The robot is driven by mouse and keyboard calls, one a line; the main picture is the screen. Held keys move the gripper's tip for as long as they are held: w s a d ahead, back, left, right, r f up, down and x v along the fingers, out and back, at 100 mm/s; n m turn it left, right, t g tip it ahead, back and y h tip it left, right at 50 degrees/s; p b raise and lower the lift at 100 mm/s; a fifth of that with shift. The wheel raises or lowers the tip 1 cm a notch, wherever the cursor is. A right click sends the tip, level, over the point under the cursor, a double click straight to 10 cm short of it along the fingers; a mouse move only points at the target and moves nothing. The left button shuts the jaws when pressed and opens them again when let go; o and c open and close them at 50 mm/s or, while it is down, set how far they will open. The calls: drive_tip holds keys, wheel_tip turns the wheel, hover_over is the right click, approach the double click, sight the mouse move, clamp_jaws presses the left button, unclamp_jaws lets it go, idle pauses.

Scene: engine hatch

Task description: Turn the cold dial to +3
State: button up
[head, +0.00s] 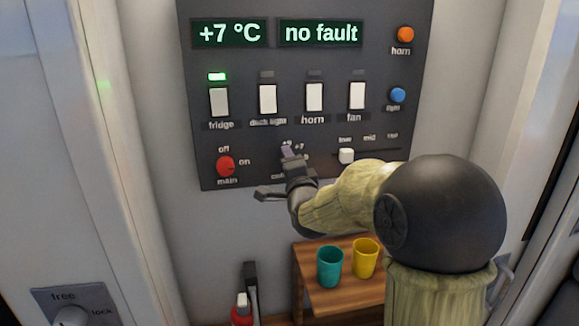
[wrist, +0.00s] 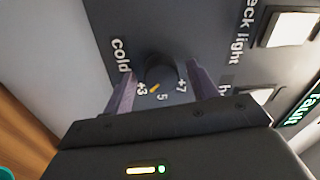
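The cold dial (wrist: 160,70) is a dark round knob on the dark panel, with "cold" and the marks +3, 5 and +7 printed around it. Its yellow pointer line appears to lie between +3 and 5. My gripper (wrist: 160,76) is open, with one finger on each side of the dial and a visible gap to the knob on both sides. In the head view my gripper (head: 289,153) is at the lower middle of the panel and hides the dial and most of its marks. The display (head: 229,33) reads +7 °C.
The fridge switch (head: 219,102) has a lit green lamp above it. The red main knob (head: 225,166) is left of my gripper, and a white slider (head: 346,155) is to its right. A teal cup (head: 330,267) and a yellow cup (head: 365,258) stand on a wooden shelf below.

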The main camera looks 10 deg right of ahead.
drive_tip(key=shift+s, duration=0.1)
drive_tip(key=s+b, duration=0.3)
drive_tip(key=s, duration=1.4)
drive_tip(key=shift+s+f, duration=0.15)
drive_tip(key=shift+f, duration=0.3)
drive_tip(key=s+f+n+g+p, duration=0.3)
drive_tip(key=s+f+n+g, duration=0.3)
drive_tip(key=f+n+g, duration=0.2)
drive_tip(key=s+f+n+g+p, duration=0.3)
drive_tip(key=s+f+n+g, duration=0.3)
drive_tip(key=f, duration=0.6)
drive_tip(key=shift+f+n+g, duration=0.2)
drive_tip(key=shift+n+g, duration=0.8)
drive_tip(key=shift+s+d, duration=0.1)
